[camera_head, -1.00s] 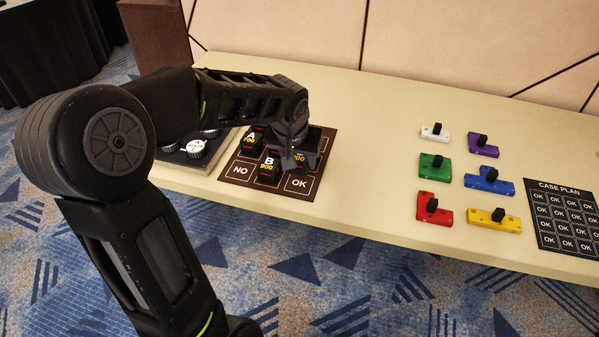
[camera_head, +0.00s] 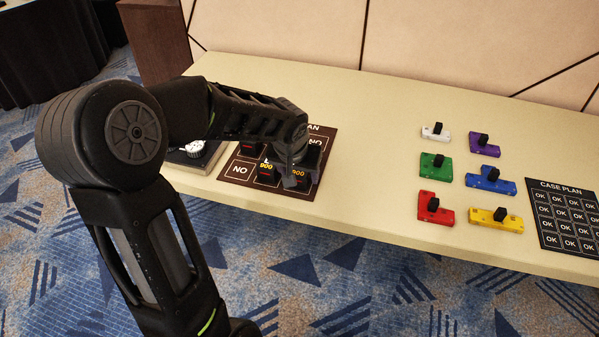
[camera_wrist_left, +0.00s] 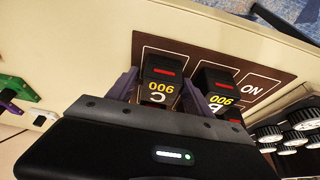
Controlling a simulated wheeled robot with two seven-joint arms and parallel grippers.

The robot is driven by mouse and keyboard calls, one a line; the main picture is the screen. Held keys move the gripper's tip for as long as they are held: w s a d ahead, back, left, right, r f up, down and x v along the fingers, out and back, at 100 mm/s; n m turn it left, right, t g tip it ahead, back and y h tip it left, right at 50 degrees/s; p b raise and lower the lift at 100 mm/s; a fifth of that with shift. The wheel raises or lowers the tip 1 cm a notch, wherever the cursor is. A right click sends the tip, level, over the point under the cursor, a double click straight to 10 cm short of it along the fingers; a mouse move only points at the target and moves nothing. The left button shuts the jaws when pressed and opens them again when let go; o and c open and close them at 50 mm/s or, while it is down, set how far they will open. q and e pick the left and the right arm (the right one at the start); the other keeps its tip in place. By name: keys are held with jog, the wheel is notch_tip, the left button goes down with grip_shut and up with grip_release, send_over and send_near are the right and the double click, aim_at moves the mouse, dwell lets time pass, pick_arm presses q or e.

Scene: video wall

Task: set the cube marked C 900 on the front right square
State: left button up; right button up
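The black cube marked C 900 (camera_head: 298,174) is at the front right square of the dark brown board (camera_head: 222,173), where OK showed earlier. It also shows in the left wrist view (camera_wrist_left: 160,85), between the two fingers of my left gripper (camera_wrist_left: 160,92). The fingers lie against its sides. My left gripper (camera_head: 296,182) points down at it in the head view. Whether the cube's base touches the board I cannot tell. The cube marked B 900 (camera_head: 266,172) stands close by on its left and shows in the wrist view (camera_wrist_left: 218,85). My right gripper is out of view.
Another black cube (camera_head: 249,147) stands behind, partly hidden by my arm. A tray with round white-topped pieces (camera_head: 193,149) is left of the board. Coloured blocks with black knobs (camera_head: 435,162) and a CASE PLAN sheet (camera_head: 565,210) lie right. The table between is clear.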

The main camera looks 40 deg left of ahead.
pick_arm(q)
jog(key=shift+o, duration=0.4)
jog(key=shift+r+p, duration=0.25)
jog(key=shift+p, duration=0.05)
jog(key=p+v, duration=0.1)
jog(key=v, duration=1)
jog(key=shift+s+r, duration=0.25)
jog(key=shift+r, duration=0.1)
jog(key=shift+d, duration=0.1)
